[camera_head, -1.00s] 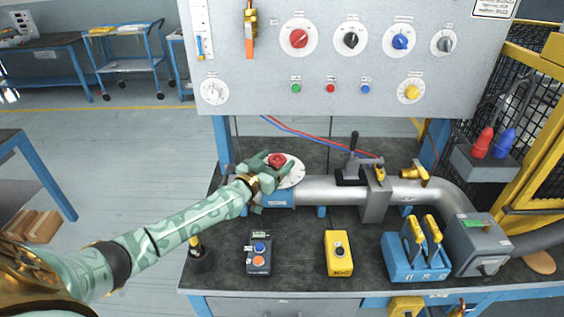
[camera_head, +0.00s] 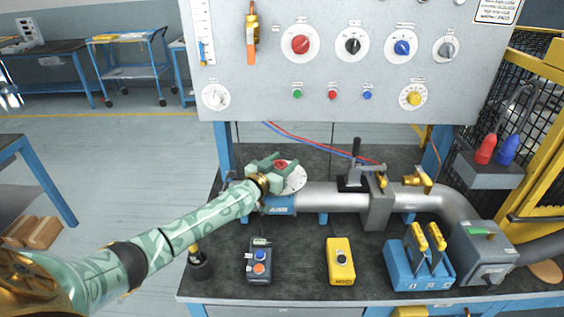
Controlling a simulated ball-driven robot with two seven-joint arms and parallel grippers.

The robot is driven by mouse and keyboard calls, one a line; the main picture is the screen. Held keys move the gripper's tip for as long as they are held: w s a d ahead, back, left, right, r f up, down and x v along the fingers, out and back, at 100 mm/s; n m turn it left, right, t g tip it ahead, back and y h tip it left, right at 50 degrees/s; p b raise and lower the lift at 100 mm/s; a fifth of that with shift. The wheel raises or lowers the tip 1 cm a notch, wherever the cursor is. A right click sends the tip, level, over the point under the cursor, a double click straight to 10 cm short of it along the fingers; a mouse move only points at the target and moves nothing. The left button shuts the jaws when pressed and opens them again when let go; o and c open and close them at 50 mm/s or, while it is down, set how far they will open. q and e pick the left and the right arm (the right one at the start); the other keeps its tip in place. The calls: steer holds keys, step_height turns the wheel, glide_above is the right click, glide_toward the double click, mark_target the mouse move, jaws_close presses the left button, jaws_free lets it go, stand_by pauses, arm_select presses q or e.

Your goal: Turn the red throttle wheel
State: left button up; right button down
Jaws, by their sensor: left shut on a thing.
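The red throttle wheel (camera_head: 281,164) sits on a white dial plate (camera_head: 297,178) at the left end of the silver pipe on the bench. My left gripper (camera_head: 276,166) is shut on the red wheel, its green fingers on either side of it. The fingers and wrist hide part of the wheel and the left part of the dial plate.
On the bench stand a black two-button box (camera_head: 259,262), a yellow button box (camera_head: 340,261), a blue lever block (camera_head: 418,264) and a grey box (camera_head: 485,250). The silver pipe (camera_head: 330,196) runs right, with a black clamp lever on it. A knob panel (camera_head: 330,80) rises behind.

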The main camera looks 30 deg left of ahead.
arm_select(q)
steer(key=n+y+p, duration=0.1)
steer(key=y+p, duration=0.1)
steer(key=n+y+p, duration=0.1)
steer(key=p, duration=0.2)
steer(key=n+y+p, duration=0.1)
steer(key=y+p, duration=0.1)
steer(key=shift+a+r+n+g+y, duration=0.15)
steer(key=shift+r+n+g+y, duration=0.15)
steer(key=shift+n+g, duration=0.1)
steer(key=shift+f+n+y+p, duration=0.15)
steer(key=shift+n+y+p, duration=0.15)
steer(key=shift+y+p, duration=0.25)
steer(key=shift+s+a+f+n+g+y, duration=0.1)
steer(key=shift+a+f+n+g+y, duration=0.1)
steer(key=shift+n+g+y, duration=0.7)
steer(key=shift+s+a+f+n+g+y, duration=0.1)
steer(key=shift+n+g+y, duration=0.3)
steer(key=shift+y, duration=0.45)
steer(key=shift+a+n+g+y, duration=0.1)
steer(key=shift+n+g+y, duration=0.2)
steer(key=shift+n+y, duration=0.35)
steer(key=shift+y, duration=0.25)
steer(key=o, duration=1)
